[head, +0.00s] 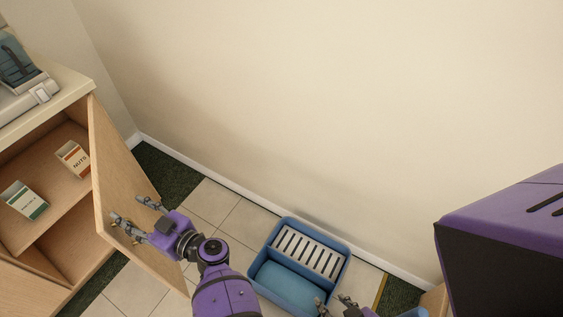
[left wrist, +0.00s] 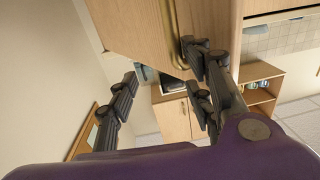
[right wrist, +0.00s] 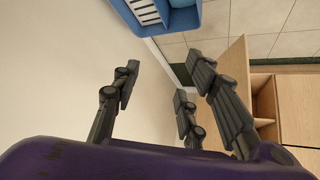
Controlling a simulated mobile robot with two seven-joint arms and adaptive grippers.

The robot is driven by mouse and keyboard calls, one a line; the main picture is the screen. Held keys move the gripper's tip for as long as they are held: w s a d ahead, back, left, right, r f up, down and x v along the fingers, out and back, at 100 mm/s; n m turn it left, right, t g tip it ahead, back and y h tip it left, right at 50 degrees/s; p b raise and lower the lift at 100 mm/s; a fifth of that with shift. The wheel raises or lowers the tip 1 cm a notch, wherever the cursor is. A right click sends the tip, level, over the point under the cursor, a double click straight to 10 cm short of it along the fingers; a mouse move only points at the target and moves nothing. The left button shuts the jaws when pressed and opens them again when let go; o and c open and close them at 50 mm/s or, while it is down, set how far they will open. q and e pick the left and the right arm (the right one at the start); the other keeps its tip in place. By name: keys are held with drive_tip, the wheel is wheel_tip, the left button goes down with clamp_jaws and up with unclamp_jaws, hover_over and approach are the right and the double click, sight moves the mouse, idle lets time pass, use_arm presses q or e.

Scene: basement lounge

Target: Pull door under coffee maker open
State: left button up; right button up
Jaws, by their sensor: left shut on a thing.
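The wooden cabinet door (head: 113,160) stands swung wide open from the cabinet under the counter. The appliance on that counter, likely the coffee maker (head: 20,72), is cut by the left edge of the head view. My left gripper (head: 133,212) is at the door, with its fingers over the lower part of the panel. In the left wrist view the door's brass handle (left wrist: 174,35) runs down to the fingers, and the gripper is shut on it; the exact contact is partly hidden. My right gripper (head: 335,303) is open and empty near the blue bin.
A carton labelled NUTS (head: 73,158) and a green-banded carton (head: 24,200) stand on the cabinet shelf. A blue bin with a slatted tray (head: 287,223) sits on the floor by the wall. Tiled floor (head: 225,205) is free between door and bin.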

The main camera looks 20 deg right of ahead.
use_arm(q)
wheel_tip(320, 180, up, 7)
drive_tip(key=shift+w+f, duration=0.15)
drive_tip(key=shift+w, duration=0.25)
use_arm(e)
drive_tip(key=shift+w+a+r, duration=0.1)
drive_tip(key=shift+w, duration=0.4)
use_arm(q)
drive_tip(key=s+d+f+p, duration=0.1)
drive_tip(key=s+d+f, duration=0.2)
drive_tip(key=d, duration=0.6)
drive_tip(key=shift+d+f+m+g+h, duration=0.3)
drive_tip(key=shift+f+g, duration=0.1)
drive_tip(key=shift+f, duration=0.95)
use_arm(e)
drive_tip(key=shift+s+d+r, duration=0.25)
drive_tip(key=shift+s+r, duration=0.35)
drive_tip(key=shift+s, duration=0.15)
drive_tip(key=shift+r, duration=0.1)
